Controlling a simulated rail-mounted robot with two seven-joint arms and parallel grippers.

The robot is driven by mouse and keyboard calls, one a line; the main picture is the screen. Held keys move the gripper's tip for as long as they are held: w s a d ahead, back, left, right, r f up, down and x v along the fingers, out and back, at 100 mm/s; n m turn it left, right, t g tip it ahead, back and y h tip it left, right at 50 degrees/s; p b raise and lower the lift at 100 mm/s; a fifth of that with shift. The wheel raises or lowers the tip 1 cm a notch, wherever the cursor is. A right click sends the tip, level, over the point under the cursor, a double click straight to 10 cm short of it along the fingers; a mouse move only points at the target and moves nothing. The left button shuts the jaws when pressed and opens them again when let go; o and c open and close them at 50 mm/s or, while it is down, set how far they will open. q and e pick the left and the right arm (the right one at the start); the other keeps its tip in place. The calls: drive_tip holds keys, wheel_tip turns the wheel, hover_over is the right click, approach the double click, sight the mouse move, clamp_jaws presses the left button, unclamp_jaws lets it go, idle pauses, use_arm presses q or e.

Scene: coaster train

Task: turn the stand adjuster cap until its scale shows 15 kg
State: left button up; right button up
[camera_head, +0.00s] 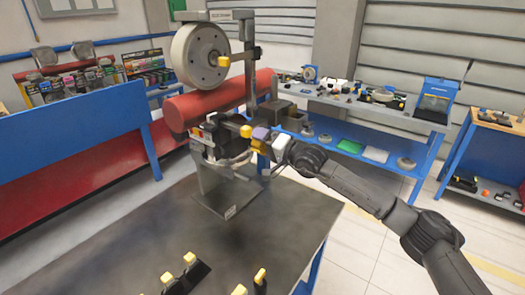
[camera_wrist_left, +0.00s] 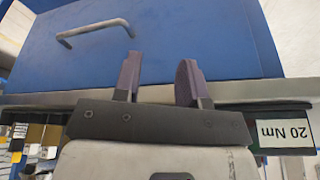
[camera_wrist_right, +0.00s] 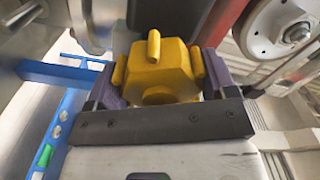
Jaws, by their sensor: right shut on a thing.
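My right gripper (camera_head: 254,134) reaches in from the right at the stand's middle. In the right wrist view it is shut on a yellow faceted cap (camera_wrist_right: 157,72) with a small peg, which I take as the adjuster cap. One finger is on each side of the cap. No scale reading is legible. My left gripper (camera_wrist_left: 156,80) is open and empty in the left wrist view, in front of a blue panel.
The dark table (camera_head: 280,225) has several yellow-topped tools (camera_head: 188,270) at its front edge. A blue panel (camera_head: 75,142) stands left. A shelf bench (camera_head: 345,105) with small parts stands behind right. A "20 Nm" label (camera_wrist_left: 283,133) shows in the left wrist view.

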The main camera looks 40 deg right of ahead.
drive_tip(key=shift+n+b, duration=0.5)
drive_tip(key=shift+n, duration=0.2)
drive_tip(key=o, duration=0.9)
drive_tip(key=shift+c, duration=0.2)
drive_tip(key=b+v, duration=0.4)
drive_tip(key=v, duration=1)
drive_tip(key=shift+w, duration=0.1)
